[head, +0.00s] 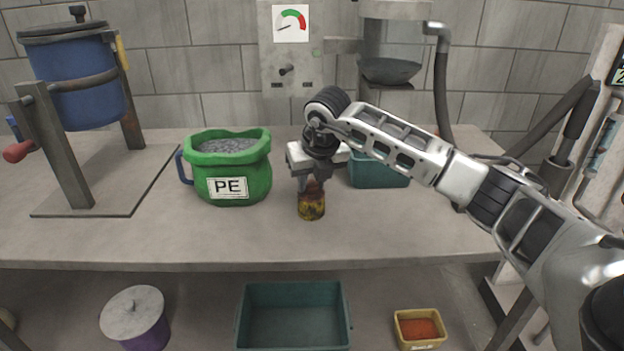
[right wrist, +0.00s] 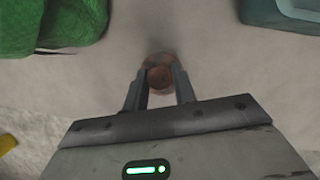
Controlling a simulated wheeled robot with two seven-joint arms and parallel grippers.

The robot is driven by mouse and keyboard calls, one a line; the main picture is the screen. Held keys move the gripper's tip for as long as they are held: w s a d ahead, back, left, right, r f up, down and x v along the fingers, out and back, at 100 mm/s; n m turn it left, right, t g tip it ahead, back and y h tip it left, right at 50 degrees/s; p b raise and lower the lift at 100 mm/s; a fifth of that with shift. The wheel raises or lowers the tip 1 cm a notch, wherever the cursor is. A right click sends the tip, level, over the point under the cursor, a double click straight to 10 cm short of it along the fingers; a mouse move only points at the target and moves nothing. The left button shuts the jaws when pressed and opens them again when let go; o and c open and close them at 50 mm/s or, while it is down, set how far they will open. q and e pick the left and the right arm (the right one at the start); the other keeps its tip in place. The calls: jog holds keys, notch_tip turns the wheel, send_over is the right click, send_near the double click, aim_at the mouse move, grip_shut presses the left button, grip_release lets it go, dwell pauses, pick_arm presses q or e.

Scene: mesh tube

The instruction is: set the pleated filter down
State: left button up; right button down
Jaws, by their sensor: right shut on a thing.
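The pleated filter (head: 311,207) is a small, dirty yellow and brown cylinder. It is upright over the worktable, just right of the green PE bag. My right gripper (head: 309,185) points down from above and is shut on its upper part, which the fingers partly hide. In the right wrist view the filter's brownish round end (right wrist: 160,77) shows between the two fingertips (right wrist: 159,88). Its lower end is close to the tabletop; I cannot tell whether it touches. My left gripper is not in view.
The green PE bag (head: 232,166) holds grey pellets. A teal bin (head: 380,178) stands behind the gripper, to the right. A blue drum (head: 78,90) is on a stand at left. The table (head: 400,235) is clear in front. An empty teal crate (head: 293,325) lies below the table edge.

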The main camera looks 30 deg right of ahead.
jog(key=shift+f, duration=0.1)
jog(key=c, duration=1.4)
grip_release()
jog(key=shift+o, duration=1.3)
